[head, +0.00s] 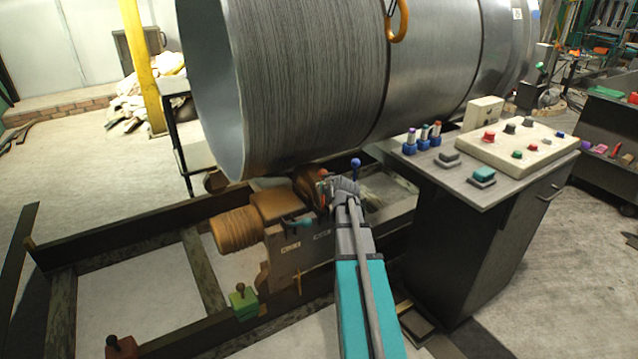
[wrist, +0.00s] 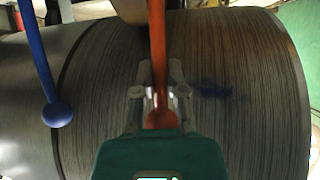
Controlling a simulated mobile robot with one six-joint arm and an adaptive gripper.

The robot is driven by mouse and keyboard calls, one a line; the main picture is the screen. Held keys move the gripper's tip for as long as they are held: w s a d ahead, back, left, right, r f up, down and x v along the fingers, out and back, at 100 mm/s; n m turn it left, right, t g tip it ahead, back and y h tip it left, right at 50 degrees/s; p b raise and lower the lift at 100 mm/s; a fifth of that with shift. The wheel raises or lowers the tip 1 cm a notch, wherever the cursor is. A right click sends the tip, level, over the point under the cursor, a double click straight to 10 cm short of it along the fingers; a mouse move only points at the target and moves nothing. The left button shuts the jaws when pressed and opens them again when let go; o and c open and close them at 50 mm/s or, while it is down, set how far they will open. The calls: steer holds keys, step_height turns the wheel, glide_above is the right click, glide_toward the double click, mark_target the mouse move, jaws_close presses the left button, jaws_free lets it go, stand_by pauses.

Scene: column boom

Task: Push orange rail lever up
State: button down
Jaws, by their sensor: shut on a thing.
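In the wrist view the orange rail lever (wrist: 157,45) runs down from the top middle, with its rounded end low between the fingers. My gripper (wrist: 158,93) is shut on this lever, one finger on each side. A blue lever (wrist: 40,72) with a round knob stands apart to the left. In the head view my gripper (head: 343,186) is at the brown machine under the big metal drum, beside the blue lever's knob (head: 355,163). The orange lever is mostly hidden there by my arm and gripper.
The large metal drum (head: 300,75) hangs close above my gripper. A grey cabinet (head: 470,235) with a button panel (head: 515,143) stands close on the right. A dark floor frame (head: 125,235) lies to the left, with a green lever block (head: 243,301) near its front.

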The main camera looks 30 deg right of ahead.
steer(key=shift+d, duration=0.1)
steer(key=c, duration=0.7)
jaws_free()
steer(key=shift+w, duration=0.1)
